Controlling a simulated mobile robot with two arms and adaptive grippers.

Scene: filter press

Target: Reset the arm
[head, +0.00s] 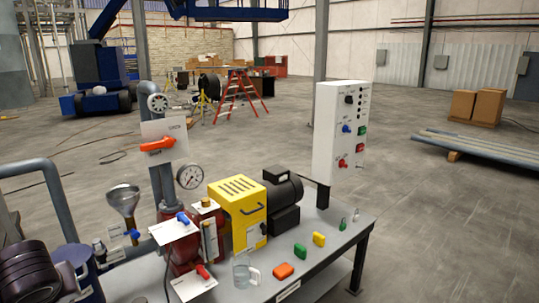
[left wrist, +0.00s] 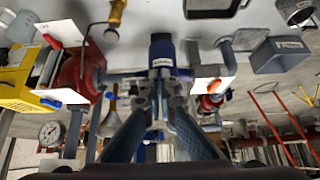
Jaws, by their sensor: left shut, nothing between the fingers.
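My left gripper (left wrist: 160,92) is shut and empty in the left wrist view, where the scene appears upside down. My right gripper is in neither view. The bench (head: 335,250) carries the red press body (head: 183,256), the yellow pump guard (head: 238,207) and a dark motor (head: 283,190).
An orange-handled valve (head: 157,145), gauge (head: 190,177) and funnel (head: 123,199) rise near my arm. A glass jug (head: 242,268) and several coloured small objects lie along the bench front. A white control box (head: 340,130) stands behind.

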